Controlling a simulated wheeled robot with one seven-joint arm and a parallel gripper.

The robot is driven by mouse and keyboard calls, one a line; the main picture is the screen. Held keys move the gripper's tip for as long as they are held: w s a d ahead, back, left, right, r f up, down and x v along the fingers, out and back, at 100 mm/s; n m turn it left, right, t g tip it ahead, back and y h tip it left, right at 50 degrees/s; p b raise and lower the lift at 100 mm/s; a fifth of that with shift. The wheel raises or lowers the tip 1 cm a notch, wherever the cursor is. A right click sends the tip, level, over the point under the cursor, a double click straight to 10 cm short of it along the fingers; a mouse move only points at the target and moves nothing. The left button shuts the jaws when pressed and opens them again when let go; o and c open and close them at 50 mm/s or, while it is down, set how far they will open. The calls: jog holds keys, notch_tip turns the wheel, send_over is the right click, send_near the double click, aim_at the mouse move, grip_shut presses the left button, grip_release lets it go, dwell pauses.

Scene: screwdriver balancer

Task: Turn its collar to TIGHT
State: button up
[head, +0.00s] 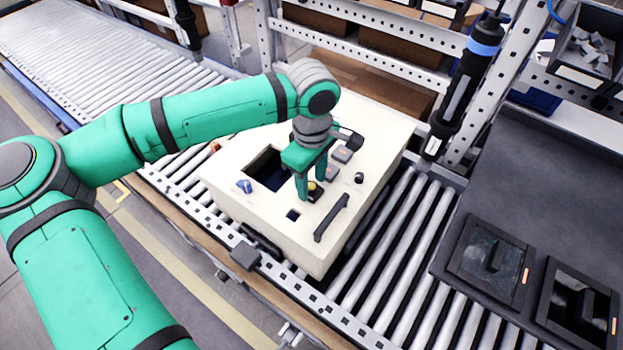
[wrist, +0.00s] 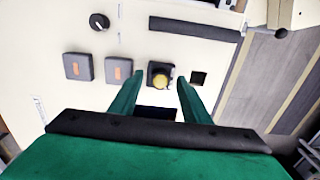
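A dark cylindrical screwdriver (head: 463,88) hangs upright but tilted at the right in the head view. A blue ring-like collar (head: 482,48) is around its upper part. No TIGHT marking is legible on it. My gripper (head: 310,192) is well to the left of it, pointing down over a cream box (head: 235,203). In the wrist view my gripper (wrist: 160,84) is open. The screwdriver is not in the wrist view.
The cream box bears a black knob (wrist: 99,22), two grey square switches (wrist: 78,67), a black bar handle (head: 331,217) and a dark opening (head: 268,170). It sits on a roller conveyor (head: 400,235). A dark table (head: 545,185) and metal uprights stand at the right.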

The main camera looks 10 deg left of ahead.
aim_at(312, 185)
notch_tip(312, 185, up, 11)
dwell(0.7)
jog(key=shift+f, duration=0.15)
